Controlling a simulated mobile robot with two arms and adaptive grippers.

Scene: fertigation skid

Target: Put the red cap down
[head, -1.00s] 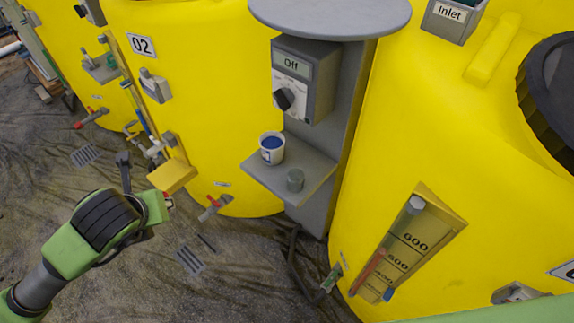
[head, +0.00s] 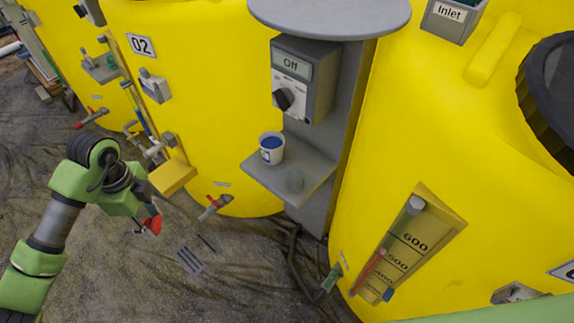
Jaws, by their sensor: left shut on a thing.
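My left gripper (head: 145,222) hangs at the left, over the dark ground sheet and in front of the yellow tank marked 02. It is shut on the red cap (head: 154,224), a small red piece showing at its fingertips. The fingers hide part of the cap. A grey shelf (head: 318,166) stands to the right of the gripper, well apart from it. My right gripper is not in view.
A control box (head: 304,80) reading "Off" is above. A red-handled valve (head: 212,206) sticks out low on the tank, right of the gripper.

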